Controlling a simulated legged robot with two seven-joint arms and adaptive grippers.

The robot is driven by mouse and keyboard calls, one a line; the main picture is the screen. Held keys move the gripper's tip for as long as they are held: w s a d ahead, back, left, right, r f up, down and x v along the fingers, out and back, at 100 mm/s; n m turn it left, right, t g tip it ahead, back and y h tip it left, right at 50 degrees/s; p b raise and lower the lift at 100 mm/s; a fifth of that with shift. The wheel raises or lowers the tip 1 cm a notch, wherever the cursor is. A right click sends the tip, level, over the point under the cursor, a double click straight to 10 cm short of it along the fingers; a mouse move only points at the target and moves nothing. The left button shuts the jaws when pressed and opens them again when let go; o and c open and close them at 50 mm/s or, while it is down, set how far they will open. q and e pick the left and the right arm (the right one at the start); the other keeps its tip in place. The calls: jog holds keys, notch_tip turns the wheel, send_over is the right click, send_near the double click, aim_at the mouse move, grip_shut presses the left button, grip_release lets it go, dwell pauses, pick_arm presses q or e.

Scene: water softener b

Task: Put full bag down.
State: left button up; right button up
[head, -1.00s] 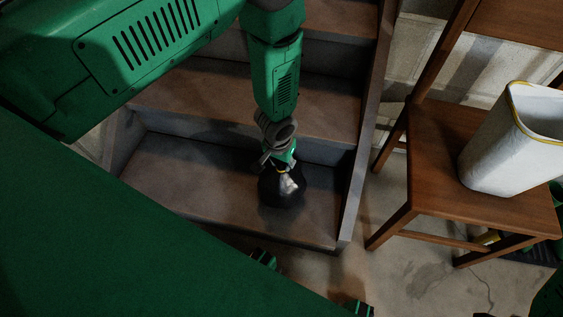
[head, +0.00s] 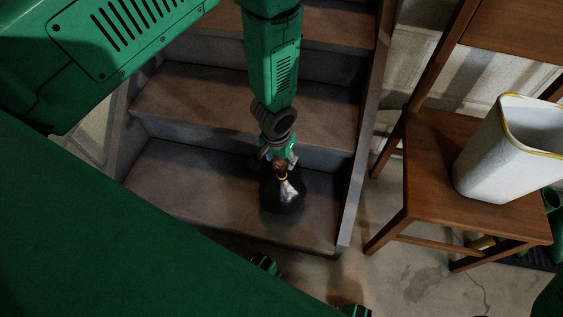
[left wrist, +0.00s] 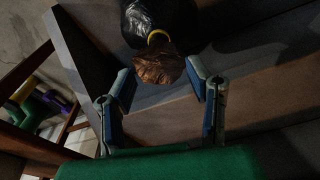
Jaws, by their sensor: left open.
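The full bag (head: 283,195) is dark and shiny with a yellow tie at its neck. It sits on the lowest visible stair tread (head: 215,195). My left gripper (head: 281,164) is just above the bag's gathered top. In the left wrist view, the bag (left wrist: 160,18) is at the top, with its brownish gathered top (left wrist: 158,68) toward my left gripper (left wrist: 162,82). The two fingers are wide apart, one on each side of that top, with gaps showing. My right gripper cannot be made out.
A wooden chair (head: 425,150) stands right of the stairs, with a white bin (head: 505,160) with a yellow rim on its seat. The stair's side board (head: 362,150) runs close to the right of the bag. The tread left of the bag is clear.

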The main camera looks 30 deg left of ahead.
pick_arm(q)
notch_tip(320, 180, up, 5)
jog(key=p, duration=0.1)
jog(key=s+a, duration=0.3)
jog(key=s, duration=0.8)
jog(key=s+a+f, duration=0.1)
jog(key=s+a, duration=0.2)
jog(key=s, duration=0.9)
jog(key=shift+a+m+g, duration=0.25)
jog(key=shift+m+g, duration=0.15)
jog(key=shift+f, duration=0.1)
